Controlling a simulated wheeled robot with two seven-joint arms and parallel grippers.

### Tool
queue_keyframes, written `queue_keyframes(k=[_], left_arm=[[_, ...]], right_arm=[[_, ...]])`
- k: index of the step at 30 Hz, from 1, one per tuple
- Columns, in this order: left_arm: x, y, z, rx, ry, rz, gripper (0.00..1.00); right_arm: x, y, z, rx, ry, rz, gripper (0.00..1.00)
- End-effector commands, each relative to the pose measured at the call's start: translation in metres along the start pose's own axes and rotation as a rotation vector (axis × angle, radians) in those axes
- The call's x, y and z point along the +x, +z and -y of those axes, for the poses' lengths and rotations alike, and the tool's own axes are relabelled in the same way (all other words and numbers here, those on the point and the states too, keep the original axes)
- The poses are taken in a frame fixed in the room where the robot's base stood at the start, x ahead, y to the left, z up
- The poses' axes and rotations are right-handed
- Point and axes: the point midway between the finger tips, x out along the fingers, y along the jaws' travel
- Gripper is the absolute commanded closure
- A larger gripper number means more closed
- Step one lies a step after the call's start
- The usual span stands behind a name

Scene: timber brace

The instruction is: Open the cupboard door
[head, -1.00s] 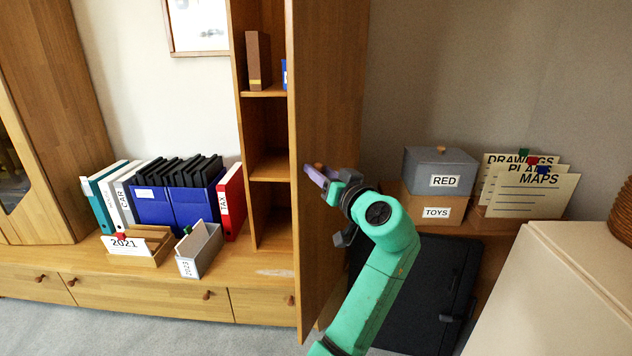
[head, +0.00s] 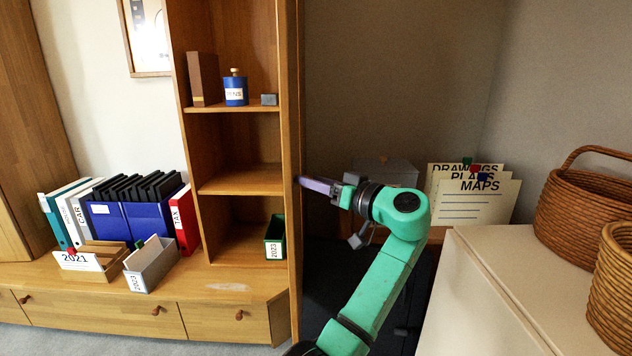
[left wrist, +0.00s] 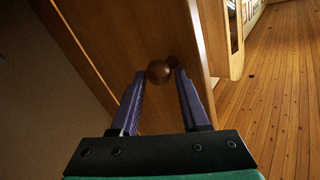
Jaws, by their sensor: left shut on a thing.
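The wooden cupboard door (head: 294,120) stands open and shows almost edge-on in the head view. Behind it, the cupboard's shelves (head: 240,180) are exposed. My left gripper (head: 303,181) is at the door, at about the height of the middle shelf. In the left wrist view its purple fingers (left wrist: 157,76) are on either side of a round brown knob (left wrist: 158,71) on the door's face, shut on it. The knob is mostly hidden by the fingers in the head view. My right gripper is in neither view.
Inside are a blue pens pot (head: 236,91), a brown book (head: 203,79) and a green 2023 box (head: 275,238). A pale cabinet (head: 520,290) with wicker baskets (head: 585,215) stands at right. Folders (head: 137,222) sit on the low bench at left.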

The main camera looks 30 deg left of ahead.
Motion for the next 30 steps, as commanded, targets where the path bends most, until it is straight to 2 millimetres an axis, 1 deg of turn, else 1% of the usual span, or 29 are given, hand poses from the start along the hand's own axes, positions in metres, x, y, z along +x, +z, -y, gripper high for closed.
queue_keyframes(k=[1,6,7,8,9,30], left_arm=[[0.002,-0.009,-0.003,-0.006,0.022,-0.023,1.00],[0.003,-0.009,-0.003,-0.007,0.021,-0.023,1.00],[0.003,-0.009,-0.003,-0.007,0.021,-0.022,0.47],[0.003,-0.009,-0.003,-0.007,0.021,-0.022,0.36],[0.003,-0.009,-0.003,-0.007,0.020,-0.022,0.29],[0.002,0.001,-0.005,0.003,0.019,-0.006,0.29]], right_arm=[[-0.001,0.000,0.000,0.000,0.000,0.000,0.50],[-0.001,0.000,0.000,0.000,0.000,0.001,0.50],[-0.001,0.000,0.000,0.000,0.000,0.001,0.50],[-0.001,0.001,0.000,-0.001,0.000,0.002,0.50],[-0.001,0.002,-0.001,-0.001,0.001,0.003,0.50],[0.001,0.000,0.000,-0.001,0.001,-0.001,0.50]])
